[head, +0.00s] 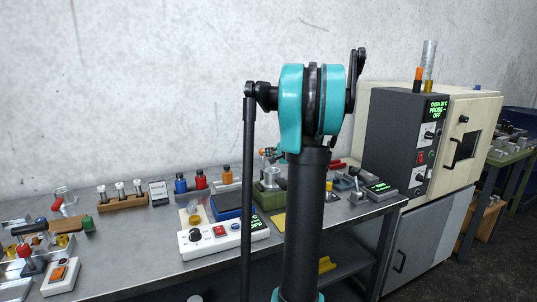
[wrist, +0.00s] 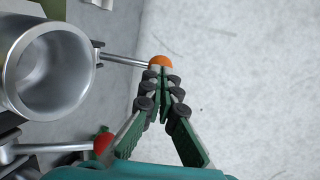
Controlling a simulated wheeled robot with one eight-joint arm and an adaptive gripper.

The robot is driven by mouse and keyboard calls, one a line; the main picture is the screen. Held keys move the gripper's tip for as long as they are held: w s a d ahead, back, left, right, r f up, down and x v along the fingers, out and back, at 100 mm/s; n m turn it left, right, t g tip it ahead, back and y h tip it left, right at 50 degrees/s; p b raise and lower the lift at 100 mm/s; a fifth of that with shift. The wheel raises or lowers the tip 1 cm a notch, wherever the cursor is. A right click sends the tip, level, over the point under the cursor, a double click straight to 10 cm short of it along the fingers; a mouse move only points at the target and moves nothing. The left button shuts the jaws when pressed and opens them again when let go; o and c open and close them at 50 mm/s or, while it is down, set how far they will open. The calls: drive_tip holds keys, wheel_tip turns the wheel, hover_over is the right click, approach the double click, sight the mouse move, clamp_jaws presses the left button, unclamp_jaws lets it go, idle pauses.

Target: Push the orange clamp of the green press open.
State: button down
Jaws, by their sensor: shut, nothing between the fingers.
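The green press (head: 268,188) stands on the bench behind my arm in the head view and is partly hidden by it. In the wrist view its open silver cylinder (wrist: 85,62) is at the left. A thin metal rod runs right from it to the orange ball of the clamp (wrist: 161,60). A second lever with a red ball (wrist: 103,143) lies lower left. My gripper (wrist: 160,72) is shut and empty, its tips right at the orange ball; they overlap it in the picture, but I cannot tell whether they touch.
A white control box (head: 222,238) stands in front of the press. Red, blue and orange-capped bottles (head: 201,180) are to its left. A grey device with a green display (head: 380,188) is to the right, before a beige oven (head: 470,130). A concrete wall is behind.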

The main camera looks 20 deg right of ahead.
drive_tip(key=w+g, duration=0.3)
drive_tip(key=shift+w+a+r+h, duration=0.1)
drive_tip(key=shift+w+h, duration=0.05)
drive_tip(key=shift+h, duration=0.15)
drive_tip(key=w+g, duration=0.1)
drive_tip(key=g, duration=0.1)
drive_tip(key=w+f+g, duration=0.1)
drive_tip(key=w+g, duration=0.1)
drive_tip(key=w+f+m+g, duration=0.1)
drive_tip(key=g, duration=0.1)
drive_tip(key=shift+w+g+h, duration=0.3)
drive_tip(key=shift+w, duration=0.1)
drive_tip(key=shift+w+f+g, duration=0.95)
drive_tip(key=shift+f+g, duration=0.25)
drive_tip(key=shift+a+f, duration=0.1)
drive_tip(key=w+v, duration=0.1)
drive_tip(key=v, duration=1.3)
